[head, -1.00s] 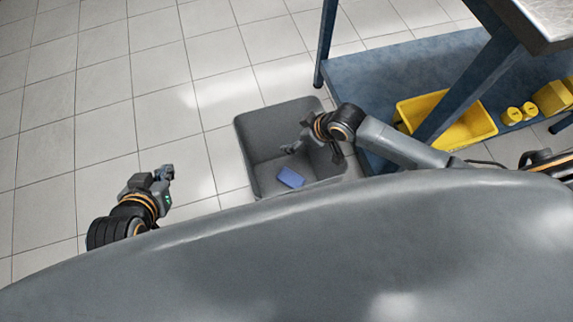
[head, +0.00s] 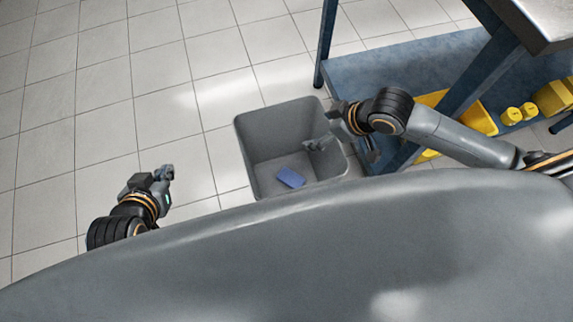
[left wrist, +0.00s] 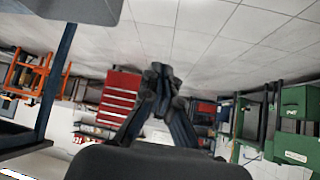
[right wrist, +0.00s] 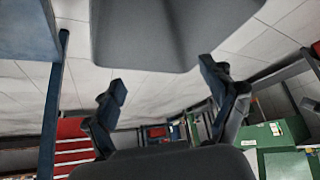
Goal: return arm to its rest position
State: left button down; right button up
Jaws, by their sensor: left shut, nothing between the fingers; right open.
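My right gripper (head: 318,144) is over the right side of the grey bin in the head view. In the right wrist view its two fingers (right wrist: 170,95) stand wide apart with nothing between them. My left gripper (head: 164,173) is over the floor to the left of the bin. In the left wrist view its fingertips (left wrist: 160,75) meet, with nothing between them.
The grey open bin (head: 262,172) stands on the tiled floor with a blue block (head: 290,177) in it. A blue bench shelf (head: 375,72) to the right carries a yellow tray (head: 478,124) and yellow parts (head: 512,115). The floor at left is clear.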

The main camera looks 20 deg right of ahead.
dwell(0.4)
